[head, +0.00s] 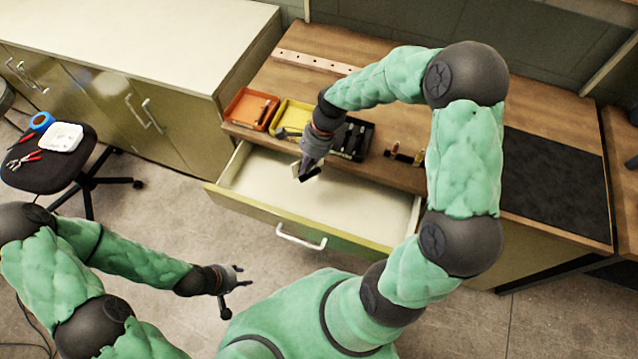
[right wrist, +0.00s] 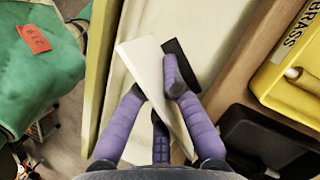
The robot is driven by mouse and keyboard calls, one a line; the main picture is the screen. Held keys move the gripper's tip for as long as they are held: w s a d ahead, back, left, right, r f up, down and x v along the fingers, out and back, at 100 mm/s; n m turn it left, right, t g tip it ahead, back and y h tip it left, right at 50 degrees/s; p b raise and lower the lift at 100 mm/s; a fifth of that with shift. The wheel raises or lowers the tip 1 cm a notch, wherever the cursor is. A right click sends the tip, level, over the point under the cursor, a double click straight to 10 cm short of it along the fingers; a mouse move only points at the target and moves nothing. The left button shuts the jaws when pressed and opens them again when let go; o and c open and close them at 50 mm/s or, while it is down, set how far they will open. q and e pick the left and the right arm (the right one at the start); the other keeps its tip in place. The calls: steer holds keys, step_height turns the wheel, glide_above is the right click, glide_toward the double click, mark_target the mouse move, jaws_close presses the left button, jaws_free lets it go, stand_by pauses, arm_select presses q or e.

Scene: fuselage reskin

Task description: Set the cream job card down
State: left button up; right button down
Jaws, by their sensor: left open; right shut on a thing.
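The cream job card (right wrist: 147,72) is a pale flat piece in the right wrist view, tilted between my right gripper's purple fingers (right wrist: 155,97). In the head view my right gripper (head: 308,172) is shut on it above the open drawer (head: 345,212). The card is small and mostly hidden there. A dark flat piece (right wrist: 182,62) shows beside the card at the fingertips; I cannot tell whether it is held or lies below. My left gripper (head: 232,289) is open and empty, in front of the drawer and to its left, over the floor.
Orange (head: 241,108), yellow (head: 281,117) and black (head: 340,150) trays stand on the wooden bench (head: 400,125) behind the drawer. The drawer floor looks bare. A dark mat (head: 555,180) covers the bench's right side. A stool (head: 65,175) with tools stands at left.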

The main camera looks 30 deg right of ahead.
mark_target(309, 175)
steer(key=f+m+b, duration=0.1)
steer(key=m, duration=0.1)
steer(key=m+t, duration=0.1)
steer(key=m, duration=0.1)
steer(key=s+d+f+m+t+b, duration=0.1)
steer(key=shift+d+f+m+h+b, duration=0.1)
steer(key=shift+f+m+h+b, duration=0.2)
steer(key=shift+m+b, duration=0.1)
steer(key=f+m+b, duration=0.1)
steer(key=f+b, duration=0.1)
steer(key=f, duration=0.2)
steer(key=f+m+t+b, duration=0.1)
steer(key=f+m+b, duration=0.1)
steer(key=f+b, duration=0.1)
steer(key=s+d+f+m+h+b, duration=0.1)
steer(key=f+b, duration=0.1)
steer(key=f, duration=0.3)
steer(key=shift+m, duration=0.3)
steer(key=shift+r, duration=0.1)
steer(key=c, duration=1.4)
jaws_free()
